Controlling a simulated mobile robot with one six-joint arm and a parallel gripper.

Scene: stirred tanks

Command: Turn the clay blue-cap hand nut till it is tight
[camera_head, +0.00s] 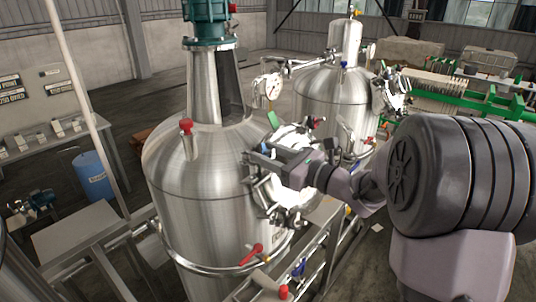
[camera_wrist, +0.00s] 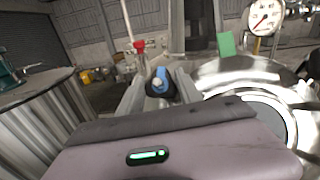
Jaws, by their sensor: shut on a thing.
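The hand nut (camera_wrist: 159,84), dark with a blue cap, sits between the two fingers of my gripper (camera_wrist: 160,76) in the wrist view. The fingers are shut on it from both sides. In the head view my gripper (camera_head: 254,159) reaches in from the right to the upper side of the near steel tank (camera_head: 185,165), by its round manway. The nut is hidden or too small to make out there. Whether it is tight cannot be told.
A pressure gauge (camera_head: 273,87) and a green tag (camera_wrist: 226,44) are close to my gripper. A red-handled valve (camera_head: 185,127) stands on the tank's shoulder. A second tank (camera_head: 328,95) stands behind. A red lever (camera_head: 251,254) and metal rails are below.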

